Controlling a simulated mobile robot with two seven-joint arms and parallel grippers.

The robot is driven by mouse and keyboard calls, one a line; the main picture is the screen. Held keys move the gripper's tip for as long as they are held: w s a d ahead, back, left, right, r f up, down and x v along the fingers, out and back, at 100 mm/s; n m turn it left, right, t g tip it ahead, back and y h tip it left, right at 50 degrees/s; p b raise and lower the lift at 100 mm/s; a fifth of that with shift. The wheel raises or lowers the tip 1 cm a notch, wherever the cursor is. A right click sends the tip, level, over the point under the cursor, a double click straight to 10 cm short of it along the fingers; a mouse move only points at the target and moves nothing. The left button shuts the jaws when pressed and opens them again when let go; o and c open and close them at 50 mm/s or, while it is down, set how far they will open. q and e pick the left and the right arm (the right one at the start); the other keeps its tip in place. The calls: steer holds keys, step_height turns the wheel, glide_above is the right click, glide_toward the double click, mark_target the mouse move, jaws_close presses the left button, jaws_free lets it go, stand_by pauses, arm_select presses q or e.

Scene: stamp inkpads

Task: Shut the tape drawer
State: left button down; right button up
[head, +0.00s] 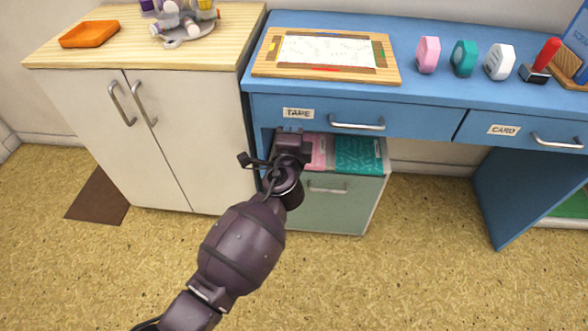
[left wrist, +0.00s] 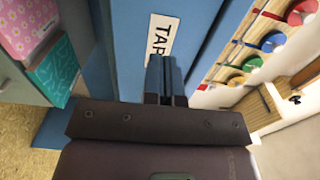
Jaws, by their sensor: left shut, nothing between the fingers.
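The tape drawer's blue front (head: 325,114) is under the left part of the desk top, with a TAPE label and a silver handle (head: 357,124). It looks about flush with the desk; I cannot tell whether a small gap remains. My left gripper (head: 290,131) is shut and empty, its tips at the drawer front just below the label. In the left wrist view the shut fingers (left wrist: 165,66) point at the blue front (left wrist: 129,50) beside the TAPE label (left wrist: 161,38). Contact is not clear. My right gripper is out of view.
The card drawer (head: 510,130) is to the right. Below the tape drawer, an open-topped green cabinet (head: 325,210) holds pink and teal items. A white cupboard (head: 160,140) stands at left. A framed board (head: 273,66) and several coloured items are on the desk.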

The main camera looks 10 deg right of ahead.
arm_select(q)
steer(key=p+v, duration=0.2)
steer(key=v, duration=0.8)
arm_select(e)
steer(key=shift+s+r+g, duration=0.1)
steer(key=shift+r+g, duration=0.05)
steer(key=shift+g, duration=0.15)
